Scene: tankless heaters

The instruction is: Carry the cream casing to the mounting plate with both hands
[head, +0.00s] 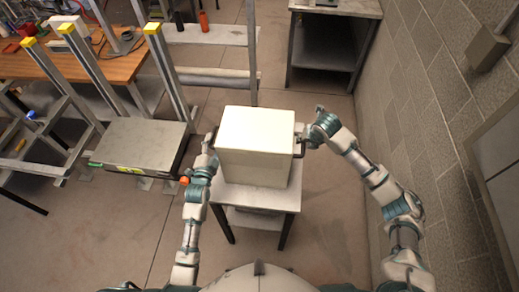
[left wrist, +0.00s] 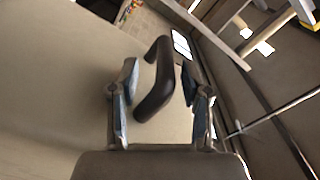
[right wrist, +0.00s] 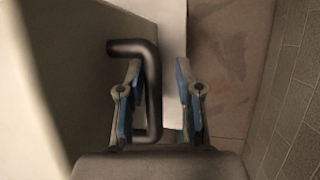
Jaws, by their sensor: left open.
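The cream casing (head: 256,145) is a box standing on a small light table (head: 258,197), with a dark handle on each side. My left gripper (head: 212,140) is at its left side. In the left wrist view its open fingers (left wrist: 160,72) stand on either side of the black handle (left wrist: 156,88), with gaps visible. My right gripper (head: 305,138) is at the right side. In the right wrist view its fingers (right wrist: 158,68) are apart, with the right handle (right wrist: 153,90) between them, nearer the left finger. I cannot tell which thing is the mounting plate.
A grey flat-topped unit (head: 140,142) stands left of the casing, by metal posts with yellow caps (head: 152,28). A wooden bench (head: 115,65) is behind it. A dark-legged table (head: 335,10) is at the back. A block wall (head: 430,90) bounds the right.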

